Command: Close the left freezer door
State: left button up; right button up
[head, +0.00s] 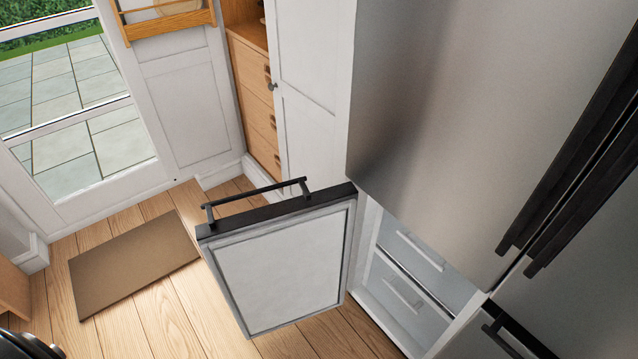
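The left freezer door (282,268) stands wide open below the tall steel fridge doors (440,110). Its white inner panel faces me, and its black handle bar (255,193) is along the top edge on the far side. The freezer compartment (408,280) is exposed to the right of the door, with white drawers inside that are pushed in. Neither of my grippers is in view. A dark rounded part, likely mine, shows at the bottom left corner.
A brown mat (135,262) lies on the wooden floor left of the door. A glazed white door (75,110) and wooden drawers (254,95) stand behind. The right freezer door (490,335) is at the lower right.

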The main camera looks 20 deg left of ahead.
aim_at(275, 266)
jog(key=j+z, duration=0.15)
jog(key=z, duration=0.25)
jog(key=j+z, duration=0.15)
jog(key=z, duration=0.3)
jog(key=k+j+z, duration=0.15)
jog(key=j, duration=0.25)
jog(key=j+z, duration=0.2)
jog(key=j, duration=0.2)
jog(key=k+j+z, duration=0.15)
jog(key=j, duration=0.2)
jog(key=k+j+z, duration=0.3)
jog(key=j, duration=0.4)
jog(key=k, duration=0.1)
